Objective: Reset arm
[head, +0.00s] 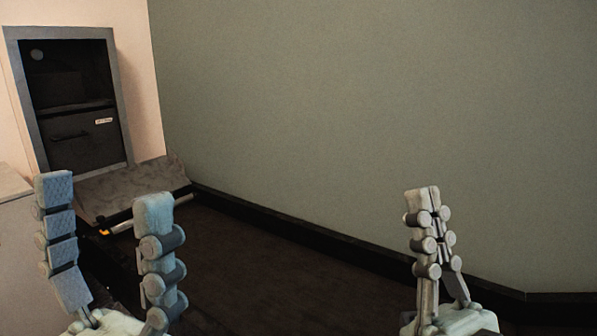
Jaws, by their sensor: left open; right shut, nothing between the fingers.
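My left gripper (104,198) stands upright at the lower left of the head view. Its two padded fingers are spread wide apart with nothing between them. My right gripper (423,198) stands upright at the lower right. Its fingers meet at the tips and hold nothing. Both grippers point up and touch nothing that I can see. The arms behind them are mostly out of the picture.
A dark recessed opening (72,104) with a grey frame is in the pale wall at the upper left. Below it is a sloped grey panel (135,187). A plain grey-green wall (370,110) fills the back. The dark surface (245,265) between the grippers looks clear.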

